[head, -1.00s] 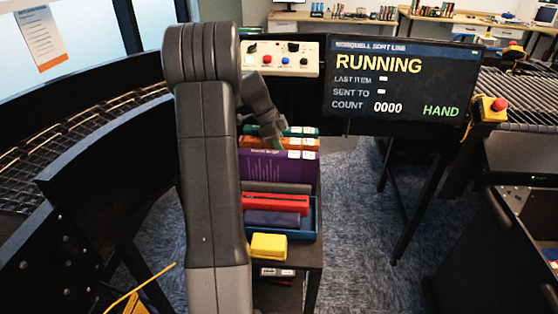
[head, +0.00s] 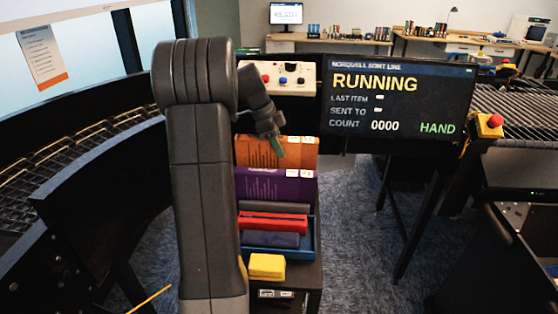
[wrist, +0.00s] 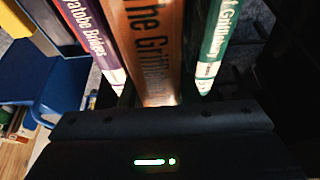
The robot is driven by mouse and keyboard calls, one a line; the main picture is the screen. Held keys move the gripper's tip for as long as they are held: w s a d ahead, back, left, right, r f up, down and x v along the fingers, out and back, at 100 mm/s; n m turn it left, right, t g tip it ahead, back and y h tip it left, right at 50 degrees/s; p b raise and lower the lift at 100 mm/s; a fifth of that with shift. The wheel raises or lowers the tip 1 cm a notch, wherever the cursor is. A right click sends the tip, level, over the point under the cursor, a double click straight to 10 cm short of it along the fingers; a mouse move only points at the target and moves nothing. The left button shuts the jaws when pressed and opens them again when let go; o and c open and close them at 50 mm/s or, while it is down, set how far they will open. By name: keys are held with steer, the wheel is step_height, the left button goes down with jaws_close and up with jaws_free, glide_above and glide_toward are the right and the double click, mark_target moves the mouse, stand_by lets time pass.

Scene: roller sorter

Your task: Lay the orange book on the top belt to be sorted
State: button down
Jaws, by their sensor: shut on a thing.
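The orange book (head: 255,153) stands upright above and behind the purple book (head: 262,188) in the head view. In the wrist view the orange book (wrist: 150,45) fills the middle, with the purple book (wrist: 82,28) to its left and a green book (wrist: 215,42) to its right. My gripper (head: 278,146) is shut on the orange book near its upper right part. The green book is hidden behind the orange one in the head view. A roller conveyor (head: 515,98) lies at the right; I cannot tell whether it is the top belt.
A blue tray (head: 308,250) holds a red item (head: 270,222). A yellow block (head: 266,266) sits in front. The screen (head: 397,105) reads RUNNING, count 0000, HAND. A red stop button (head: 495,120) is at the conveyor. A curved roller track (head: 90,150) runs along the left.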

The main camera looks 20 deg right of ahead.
step_height(320, 180, up, 11)
steer(key=shift+r, duration=0.1)
stand_by(0.5)
